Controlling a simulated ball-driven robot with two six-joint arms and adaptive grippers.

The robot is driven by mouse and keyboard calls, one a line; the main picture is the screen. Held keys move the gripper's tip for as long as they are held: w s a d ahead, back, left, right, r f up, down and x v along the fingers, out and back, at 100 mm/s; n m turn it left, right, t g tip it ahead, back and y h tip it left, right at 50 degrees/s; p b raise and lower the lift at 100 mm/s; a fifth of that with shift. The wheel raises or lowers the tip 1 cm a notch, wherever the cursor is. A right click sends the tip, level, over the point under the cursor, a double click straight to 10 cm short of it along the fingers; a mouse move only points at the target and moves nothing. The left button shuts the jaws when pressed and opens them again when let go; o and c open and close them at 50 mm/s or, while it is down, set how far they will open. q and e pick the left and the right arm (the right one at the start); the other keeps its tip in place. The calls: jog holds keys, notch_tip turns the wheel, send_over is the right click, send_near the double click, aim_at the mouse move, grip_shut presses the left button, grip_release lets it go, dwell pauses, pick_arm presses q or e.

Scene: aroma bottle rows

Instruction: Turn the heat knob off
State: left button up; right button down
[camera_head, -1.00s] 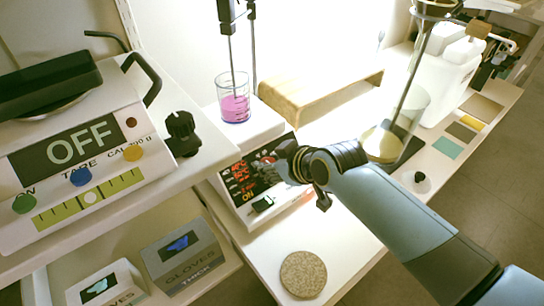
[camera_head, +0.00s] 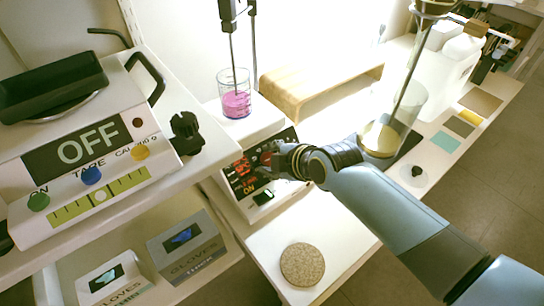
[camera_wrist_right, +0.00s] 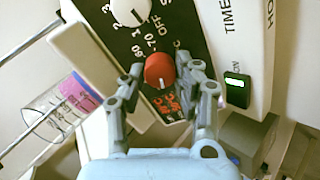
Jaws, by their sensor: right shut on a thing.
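The heat knob (camera_wrist_right: 159,70) is a round red knob on the dark front panel of a white heater-stirrer (camera_head: 240,178). In the wrist view, printed numbers and the word OFF lie close above it; I cannot tell its exact setting. Lit red figures show on the panel in both views. My right gripper (camera_head: 270,162) is at the panel, with its fingers (camera_wrist_right: 166,76) on either side of the red knob, shut on it. In the head view the gripper hides part of the knob. My left gripper is not in view.
A beaker of pink liquid (camera_head: 236,102) stands on the heater, with a rod hanging into it. A white knob (camera_wrist_right: 130,8) is beside the red one. A scale (camera_head: 85,150) stands on the left shelf. A cork mat (camera_head: 302,264) lies on the bench front.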

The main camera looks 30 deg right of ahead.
jog(key=shift+n, duration=2.2)
jog(key=c, duration=1)
grip_release()
jog(key=shift+o, duration=0.2)
jog(key=v, duration=1.2)
